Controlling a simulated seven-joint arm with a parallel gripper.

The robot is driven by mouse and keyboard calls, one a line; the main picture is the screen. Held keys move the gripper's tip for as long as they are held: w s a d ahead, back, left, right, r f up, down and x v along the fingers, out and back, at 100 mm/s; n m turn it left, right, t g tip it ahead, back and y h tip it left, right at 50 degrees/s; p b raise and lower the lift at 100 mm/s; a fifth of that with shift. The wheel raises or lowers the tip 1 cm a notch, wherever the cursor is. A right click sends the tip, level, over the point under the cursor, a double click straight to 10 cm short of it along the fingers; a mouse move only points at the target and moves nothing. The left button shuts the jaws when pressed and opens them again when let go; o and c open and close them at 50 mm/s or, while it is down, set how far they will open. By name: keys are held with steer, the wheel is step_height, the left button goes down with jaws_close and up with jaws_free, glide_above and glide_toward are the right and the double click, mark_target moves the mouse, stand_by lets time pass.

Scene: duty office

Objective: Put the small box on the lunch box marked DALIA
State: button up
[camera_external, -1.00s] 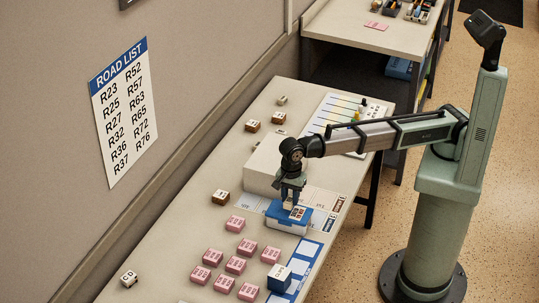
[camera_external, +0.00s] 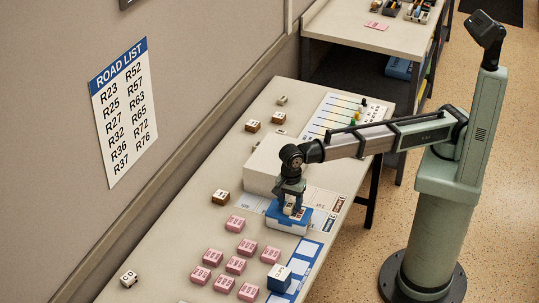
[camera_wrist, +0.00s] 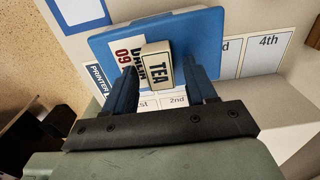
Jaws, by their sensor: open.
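The lunch box (camera_external: 287,226) has a white body and a blue lid, and stands on the table below my gripper. Its lid (camera_wrist: 203,27) fills the upper middle of the wrist view.
A large pale box (camera_external: 262,168) stands close behind the lunch box. Brown blocks (camera_external: 220,197) lie along the wall side. A strip with numbered spaces (camera_wrist: 265,53) lies beside the lunch box.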

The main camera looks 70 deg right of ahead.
mark_target(290, 204)
steer(key=shift+r, duration=0.1)
step_height(290, 204, up, 12)
stand_by(0.6)
